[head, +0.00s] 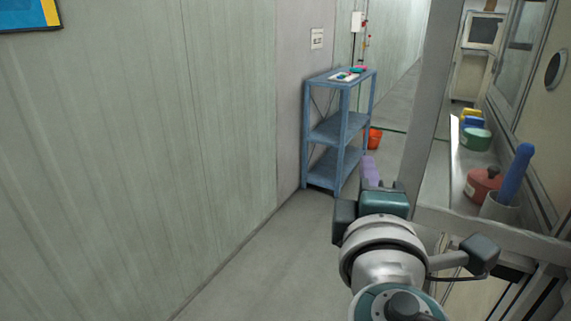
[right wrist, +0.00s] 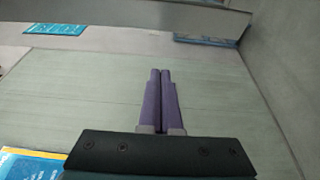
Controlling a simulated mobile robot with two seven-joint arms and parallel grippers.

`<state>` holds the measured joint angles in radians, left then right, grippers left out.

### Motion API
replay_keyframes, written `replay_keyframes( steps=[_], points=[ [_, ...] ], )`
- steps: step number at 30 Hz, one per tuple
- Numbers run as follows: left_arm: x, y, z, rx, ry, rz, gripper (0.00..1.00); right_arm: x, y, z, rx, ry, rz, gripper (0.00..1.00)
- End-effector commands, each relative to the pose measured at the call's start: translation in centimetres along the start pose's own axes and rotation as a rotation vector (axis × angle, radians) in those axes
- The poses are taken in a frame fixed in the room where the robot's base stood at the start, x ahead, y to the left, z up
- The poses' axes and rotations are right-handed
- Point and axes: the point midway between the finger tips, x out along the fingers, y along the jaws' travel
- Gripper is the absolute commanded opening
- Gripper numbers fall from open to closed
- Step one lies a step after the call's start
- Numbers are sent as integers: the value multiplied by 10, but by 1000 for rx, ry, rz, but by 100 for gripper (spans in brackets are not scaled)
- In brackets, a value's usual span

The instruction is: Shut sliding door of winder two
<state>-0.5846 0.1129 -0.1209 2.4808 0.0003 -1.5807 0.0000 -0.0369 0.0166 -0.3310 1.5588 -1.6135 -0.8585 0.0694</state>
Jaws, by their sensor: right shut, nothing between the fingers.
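The right side of the head view shows a machine enclosure with a grey upright post (head: 433,90) and a long inner ledge (head: 458,185). A framed glass panel (head: 520,50) stands at the upper right. I cannot tell which part is the sliding door, nor whether this is winder two. My right gripper (head: 370,165) has purple fingers and is in front of the post, to its left. In the right wrist view its fingers (right wrist: 161,75) are together and empty, with a grey bar (right wrist: 130,15) across the top of the picture. My left gripper is out of view.
A blue shelf rack (head: 340,130) and an orange bucket (head: 375,138) stand farther back. The floor (head: 270,250) left of my arm is clear up to the wall.

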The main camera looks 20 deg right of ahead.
Motion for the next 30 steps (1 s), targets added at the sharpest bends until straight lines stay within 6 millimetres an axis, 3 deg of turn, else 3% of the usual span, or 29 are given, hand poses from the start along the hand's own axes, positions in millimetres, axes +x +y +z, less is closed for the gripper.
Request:
replay_keyframes(
  steps=[7, 15, 30],
  points=[
    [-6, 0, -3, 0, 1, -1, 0, 45, 2, 2, -1, -2, 0, 0],
    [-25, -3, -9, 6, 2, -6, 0, 30, 2, 34, -2, -1, -2, 0],
    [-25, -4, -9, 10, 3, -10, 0, 29, -1, 39, 1, -1, -1, 0]
  ],
)
